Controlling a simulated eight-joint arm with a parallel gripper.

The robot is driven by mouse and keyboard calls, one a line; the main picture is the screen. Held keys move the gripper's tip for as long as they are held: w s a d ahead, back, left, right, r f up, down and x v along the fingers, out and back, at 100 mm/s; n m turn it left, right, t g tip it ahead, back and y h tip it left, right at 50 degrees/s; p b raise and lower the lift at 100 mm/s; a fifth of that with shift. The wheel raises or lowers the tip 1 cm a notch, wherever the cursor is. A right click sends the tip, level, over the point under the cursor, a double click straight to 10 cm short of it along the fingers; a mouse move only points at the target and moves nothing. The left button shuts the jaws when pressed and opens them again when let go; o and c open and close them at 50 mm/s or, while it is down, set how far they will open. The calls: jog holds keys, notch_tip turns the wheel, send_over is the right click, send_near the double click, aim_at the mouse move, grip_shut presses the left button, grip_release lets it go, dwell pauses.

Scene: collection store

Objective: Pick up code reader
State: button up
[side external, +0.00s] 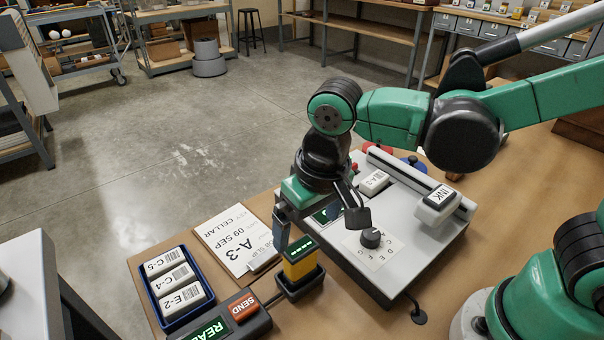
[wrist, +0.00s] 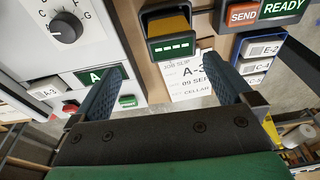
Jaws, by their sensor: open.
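The code reader (side external: 299,262), yellow and dark with a small lit green display, sits upright in a dark holder (side external: 301,284) on the bench. In the wrist view the reader (wrist: 168,25) shows at top centre, ahead of my fingers. My gripper (side external: 318,222) is open and empty, above and behind the reader in the side view, near the grey machine's edge. In the wrist view the two blue ridged fingers of my gripper (wrist: 168,80) are spread wide, with the reader beyond their tips. No contact shows.
The grey machine (side external: 407,252) has a dial (side external: 371,237) and an INK block (side external: 438,197). A job slip board (side external: 236,240) lies left of the reader. A blue tray (side external: 161,313) of labelled blocks and a SEND/READY box (side external: 225,318) are nearby.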

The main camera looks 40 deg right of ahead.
aim_at(300, 247)
jog(key=shift+s+a+f+g, duration=0.2)
jog(key=shift+a+f+g, duration=0.15)
jog(key=shift+a, duration=0.35)
jog(key=shift+w+f, duration=0.15)
jog(key=shift+f, duration=1.25)
jog(key=shift+w+f, duration=0.15)
jog(key=shift+f, duration=1.2)
jog(key=c, duration=1.4)
jog(key=shift+o, duration=0.2)
notch_tip(300, 247, up, 20)
